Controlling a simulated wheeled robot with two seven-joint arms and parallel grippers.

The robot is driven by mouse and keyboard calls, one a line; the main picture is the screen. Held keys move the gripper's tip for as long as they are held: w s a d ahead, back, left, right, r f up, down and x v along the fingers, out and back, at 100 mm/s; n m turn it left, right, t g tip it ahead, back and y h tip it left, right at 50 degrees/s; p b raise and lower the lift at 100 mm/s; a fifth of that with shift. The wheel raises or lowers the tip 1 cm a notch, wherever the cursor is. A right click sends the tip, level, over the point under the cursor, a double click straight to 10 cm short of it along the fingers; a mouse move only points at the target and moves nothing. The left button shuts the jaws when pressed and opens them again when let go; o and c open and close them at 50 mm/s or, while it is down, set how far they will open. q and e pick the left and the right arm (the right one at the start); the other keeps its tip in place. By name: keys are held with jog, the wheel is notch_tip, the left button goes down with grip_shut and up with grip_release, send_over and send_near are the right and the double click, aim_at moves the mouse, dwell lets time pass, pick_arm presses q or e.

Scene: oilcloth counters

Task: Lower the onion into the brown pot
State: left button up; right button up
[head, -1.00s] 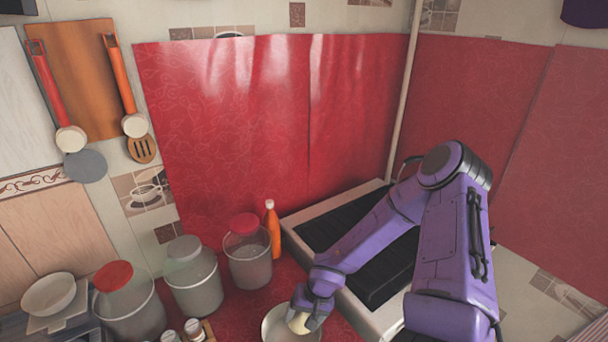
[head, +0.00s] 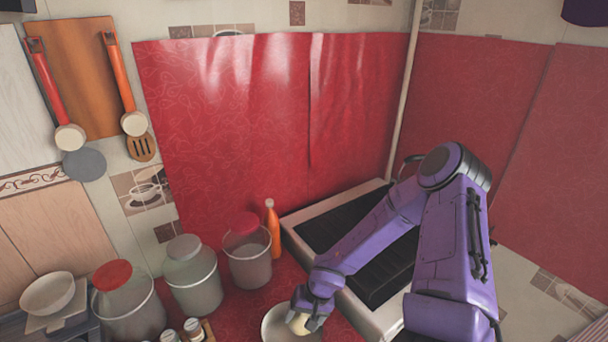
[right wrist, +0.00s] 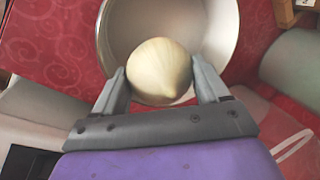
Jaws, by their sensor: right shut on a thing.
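The pale yellow onion (head: 299,323) is between the fingers of my right gripper (head: 311,310) at the bottom of the head view. In the right wrist view the onion (right wrist: 160,68) sits between both fingertips, and my right gripper (right wrist: 160,82) is shut on it. The pot (head: 271,323) is under it, cut off by the frame's bottom edge. The pot (right wrist: 226,32) shows a pale inside and rim in the wrist view; no brown is clear. The onion overlaps the opening; I cannot tell how deep it is. My left gripper is not in view.
Left of the pot stand several jars, the nearest a red-lidded jar (head: 248,255) beside an orange bottle (head: 272,230). A black-topped stove (head: 375,270) lies right, under my right arm. Small shakers (head: 193,328) and a white bowl (head: 47,292) are at the lower left.

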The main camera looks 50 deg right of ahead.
jog(key=o, duration=1.2)
jog(key=shift+c, duration=0.2)
jog(key=p+v, duration=0.3)
jog(key=v, duration=0.2)
jog(key=shift+w+r+p, duration=0.2)
jog(key=shift+p, duration=0.15)
jog(key=v, duration=0.3)
jog(key=shift+s+r, duration=0.35)
jog(key=shift+s, duration=0.1)
jog(key=shift+d+r, duration=0.15)
jog(key=shift+r, duration=0.6)
jog(key=shift+s, duration=0.15)
